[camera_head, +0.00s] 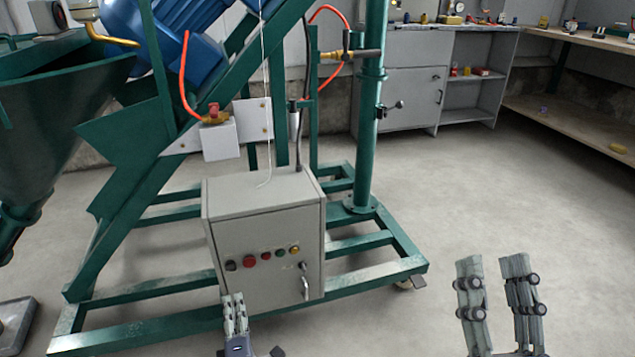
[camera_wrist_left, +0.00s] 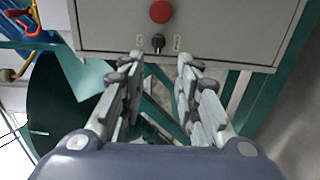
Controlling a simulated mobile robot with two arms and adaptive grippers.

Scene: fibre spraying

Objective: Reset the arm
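My left gripper (camera_head: 235,318) is at the bottom of the head view, in front of the lower left of the grey control box (camera_head: 262,235). In the left wrist view its two fingers (camera_wrist_left: 160,95) are apart with nothing between them. A red button (camera_wrist_left: 160,12) and a black knob (camera_wrist_left: 157,42) on the box show just beyond the fingertips. I cannot tell whether the gripper touches the box. My right gripper (camera_head: 497,285) is at the lower right of the head view, over bare floor. Its fingers are apart and empty.
The box stands on a green steel frame (camera_head: 365,272) carrying a blue motor (camera_head: 168,40). A green hopper (camera_head: 45,120) is at the left. Grey cabinets (camera_head: 410,95) and a wooden shelf (camera_head: 575,120) stand at the back. The floor (camera_head: 480,185) at the right is clear.

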